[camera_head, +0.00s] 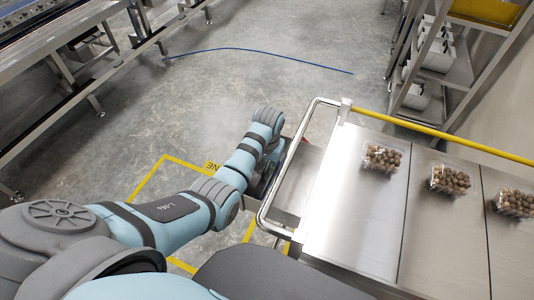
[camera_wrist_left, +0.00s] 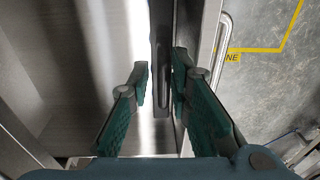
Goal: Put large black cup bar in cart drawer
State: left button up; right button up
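A long black bar (camera_wrist_left: 163,75), which looks like the large black cup bar, runs upright in the left wrist view beside a steel wall. My left gripper (camera_wrist_left: 160,80) has its two green-padded fingers apart, one on each side of the bar. A gap shows between the left finger and the bar; whether the right finger touches it I cannot tell. In the head view the left gripper (camera_head: 262,182) is mostly hidden behind my wrist, at the cart's left side. The cart drawer (camera_head: 298,182) seems pulled out there, its steel inside (camera_wrist_left: 95,50) partly visible. My right gripper is out of view.
The cart's steel top (camera_head: 350,215) holds several clear clamshell trays (camera_head: 383,158) of brown round items. A bent rail (camera_head: 285,165) edges its left side. A shelf rack (camera_head: 440,70) stands at the back right.

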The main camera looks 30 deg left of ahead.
aim_at(267, 180)
pick_arm(q)
notch_tip(267, 180, up, 9)
jog(key=p, duration=0.1)
jog(key=shift+s+d, duration=0.25)
jog(key=shift+s, duration=0.05)
jog(key=shift+f, duration=0.1)
